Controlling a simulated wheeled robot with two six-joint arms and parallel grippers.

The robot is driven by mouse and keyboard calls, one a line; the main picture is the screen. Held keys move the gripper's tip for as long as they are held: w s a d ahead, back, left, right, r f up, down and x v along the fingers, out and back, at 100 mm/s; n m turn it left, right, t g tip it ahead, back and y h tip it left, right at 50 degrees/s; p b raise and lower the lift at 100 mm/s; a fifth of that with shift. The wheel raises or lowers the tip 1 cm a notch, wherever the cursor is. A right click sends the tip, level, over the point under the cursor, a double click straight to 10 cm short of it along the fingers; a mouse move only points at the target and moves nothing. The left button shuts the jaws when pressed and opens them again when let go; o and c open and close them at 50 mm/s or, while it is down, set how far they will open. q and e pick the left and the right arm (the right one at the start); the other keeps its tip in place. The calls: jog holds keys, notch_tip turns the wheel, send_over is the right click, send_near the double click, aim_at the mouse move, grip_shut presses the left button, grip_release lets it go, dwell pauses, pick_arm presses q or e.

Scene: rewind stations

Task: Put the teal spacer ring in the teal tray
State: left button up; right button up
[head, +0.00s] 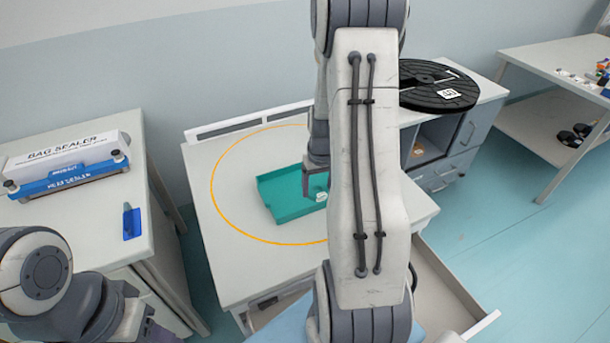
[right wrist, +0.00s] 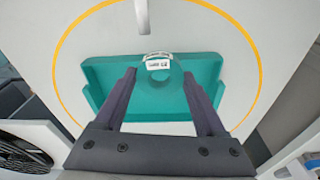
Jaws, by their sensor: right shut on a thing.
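The teal tray (head: 282,211) lies on the middle table inside an orange circle, and it also shows in the right wrist view (right wrist: 112,76). My right gripper (head: 318,178) is over the tray, its fingers pointing down at it. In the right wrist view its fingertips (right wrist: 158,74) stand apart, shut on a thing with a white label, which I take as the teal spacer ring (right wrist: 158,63). The ring's outline blends with the teal tray, so I cannot tell whether it touches the floor. My right arm hides part of the tray in the head view.
A bag sealer (head: 66,170) and a blue tag (head: 132,222) are on the left table. A black reel (head: 436,88) lies on the cabinet behind my right arm. An open drawer (head: 450,300) sticks out at the front right. A shelf table (head: 560,60) stands far right.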

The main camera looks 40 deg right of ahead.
jog(key=s+d+r, duration=0.1)
jog(key=d, duration=0.2)
jog(key=p, duration=0.2)
send_over(293, 200)
jog(key=shift+m, duration=0.3)
jog(key=f, duration=0.6)
jog(key=shift+s+a+f, duration=0.1)
jog(key=shift+s+f, duration=0.2)
notch_tip(293, 200, down, 3)
jog(key=shift+f+p, duration=0.1)
jog(key=shift+p, duration=0.2)
jog(key=shift+f, duration=0.45)
jog(key=shift+f, duration=0.1)
jog(key=o, duration=1.3)
